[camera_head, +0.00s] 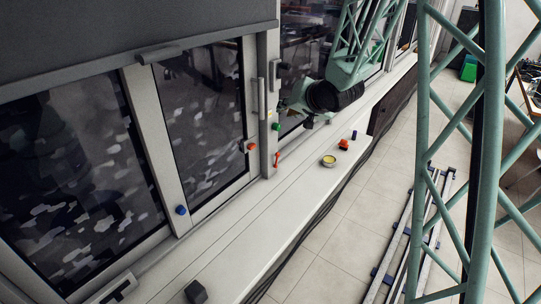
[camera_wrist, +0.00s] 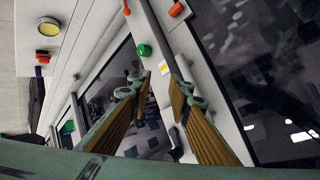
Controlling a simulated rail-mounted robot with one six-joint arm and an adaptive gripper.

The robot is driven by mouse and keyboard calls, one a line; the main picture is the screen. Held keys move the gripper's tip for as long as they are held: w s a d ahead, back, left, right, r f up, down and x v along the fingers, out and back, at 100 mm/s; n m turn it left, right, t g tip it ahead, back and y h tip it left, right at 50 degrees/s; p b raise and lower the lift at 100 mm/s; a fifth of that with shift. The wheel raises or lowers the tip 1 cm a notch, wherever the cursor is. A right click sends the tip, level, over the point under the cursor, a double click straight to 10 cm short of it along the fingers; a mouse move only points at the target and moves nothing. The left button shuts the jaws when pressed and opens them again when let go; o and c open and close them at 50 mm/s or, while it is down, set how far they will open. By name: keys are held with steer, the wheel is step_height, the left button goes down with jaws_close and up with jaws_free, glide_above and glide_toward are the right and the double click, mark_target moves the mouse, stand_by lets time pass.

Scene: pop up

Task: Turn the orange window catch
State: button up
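Two orange catch-like parts show on the window frame. One is a round orange knob (camera_head: 250,147) on the sash edge, also in the wrist view (camera_wrist: 176,9). The other is a slim red-orange lever (camera_head: 277,159) on the post, cut off at the top of the wrist view (camera_wrist: 126,7). I cannot tell which is the named catch. My gripper (camera_head: 294,112) is by the post, above and right of both in the head view. In the wrist view its fingers (camera_wrist: 156,76) are apart with nothing between them, and both orange parts lie beyond the tips.
A green knob (camera_head: 276,126) on the post is nearest my fingertips, also in the wrist view (camera_wrist: 144,50). A blue knob (camera_head: 181,210) is lower left. On the white sill stand a yellow dish (camera_head: 328,160), an orange block (camera_head: 343,145) and a dark block (camera_head: 196,292).

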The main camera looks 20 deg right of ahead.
steer(key=w+a+f+m+t+y+p, duration=0.1)
steer(key=w+a+f+m+t+y, duration=0.2)
steer(key=w+f, duration=0.5)
steer(key=s+a+f+m+y+p, duration=0.1)
steer(key=s+f+y, duration=0.1)
steer(key=f, duration=0.4)
steer(key=s+a+f+m+y+p, duration=0.1)
steer(key=s+f+y, duration=0.2)
steer(key=f, duration=0.4)
steer(key=shift+y, duration=0.7)
steer(key=shift+w+a+f, duration=0.1)
steer(key=shift+w+a, duration=0.05)
steer(key=shift+a, duration=0.1)
steer(key=x, duration=0.7)
steer(key=shift+w+a, duration=0.15)
steer(key=shift+w, duration=0.1)
steer(key=shift+m, duration=0.3)
steer(key=c, duration=0.5)
